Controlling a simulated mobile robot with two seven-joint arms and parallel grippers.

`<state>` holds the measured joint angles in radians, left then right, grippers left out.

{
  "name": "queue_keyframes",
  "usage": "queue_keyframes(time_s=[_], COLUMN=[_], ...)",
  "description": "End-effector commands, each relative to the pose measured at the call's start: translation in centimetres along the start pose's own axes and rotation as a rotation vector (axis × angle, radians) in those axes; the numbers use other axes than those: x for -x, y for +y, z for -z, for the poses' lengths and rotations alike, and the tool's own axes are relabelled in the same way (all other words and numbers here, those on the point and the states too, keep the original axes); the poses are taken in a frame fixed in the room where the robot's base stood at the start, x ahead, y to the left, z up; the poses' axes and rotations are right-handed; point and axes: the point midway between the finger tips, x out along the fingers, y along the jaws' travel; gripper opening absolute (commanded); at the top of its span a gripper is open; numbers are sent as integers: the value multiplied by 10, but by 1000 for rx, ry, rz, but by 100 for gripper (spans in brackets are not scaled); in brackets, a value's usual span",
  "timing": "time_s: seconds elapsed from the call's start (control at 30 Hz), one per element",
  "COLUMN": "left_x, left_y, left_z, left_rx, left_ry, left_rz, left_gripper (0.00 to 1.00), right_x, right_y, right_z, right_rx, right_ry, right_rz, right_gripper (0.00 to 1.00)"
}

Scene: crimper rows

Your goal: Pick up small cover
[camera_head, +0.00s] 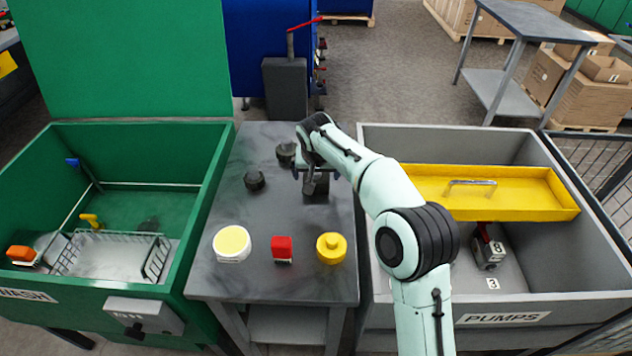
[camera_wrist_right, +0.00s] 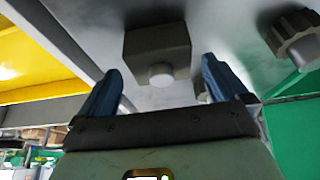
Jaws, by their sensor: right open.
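My right gripper (camera_head: 316,174) is open over the back part of the grey table (camera_head: 262,213). Below it is a dark square block (camera_head: 316,189). In the right wrist view this dark block (camera_wrist_right: 157,42) has a pale round stub and shows beyond and between the two open blue fingers (camera_wrist_right: 161,70). Nothing is held. No label marks which piece is the small cover. Two dark round knobbed pieces (camera_head: 254,180) (camera_head: 286,152) are left of the gripper; one ridged dark piece (camera_wrist_right: 295,38) shows at right in the wrist view. My left gripper is out of view.
At the table's front are a white tub with yellow top (camera_head: 231,243), a red block (camera_head: 282,249) and a yellow round piece (camera_head: 331,248). A green wash bin (camera_head: 205,215) stands left; a grey pumps bin (camera_head: 545,305) with a yellow tray (camera_head: 480,205) stands right.

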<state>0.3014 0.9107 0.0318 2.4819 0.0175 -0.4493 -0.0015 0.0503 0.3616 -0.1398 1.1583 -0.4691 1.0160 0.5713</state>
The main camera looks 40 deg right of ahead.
Motion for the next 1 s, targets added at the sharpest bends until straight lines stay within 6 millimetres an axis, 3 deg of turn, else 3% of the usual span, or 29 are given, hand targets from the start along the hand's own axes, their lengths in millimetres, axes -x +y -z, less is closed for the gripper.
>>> queue_keyframes(time_s=[0.1, 0.2, 0.43, 0.47, 0.63, 0.67, 1.0], left_x=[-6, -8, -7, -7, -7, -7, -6], left_y=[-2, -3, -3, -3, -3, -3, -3], left_z=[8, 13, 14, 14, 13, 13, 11], left_rx=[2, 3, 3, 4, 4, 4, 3], left_ry=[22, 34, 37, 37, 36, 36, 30], left_rz=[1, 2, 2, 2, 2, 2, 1], left_gripper=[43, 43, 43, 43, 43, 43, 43], right_x=[-23, -34, -35, -35, -35, -35, -29], right_y=[0, -1, -1, -1, -1, -1, -1], right_z=[-2, -2, -1, -1, -1, -1, 2], right_rx=[0, 0, 0, 0, 0, 0, -1], right_ry=[-3, -2, 0, 0, 0, 0, 2], right_rz=[-2, -1, 0, 0, 0, 0, 1], right_gripper=[100, 100, 100, 94, 38, 34, 34])
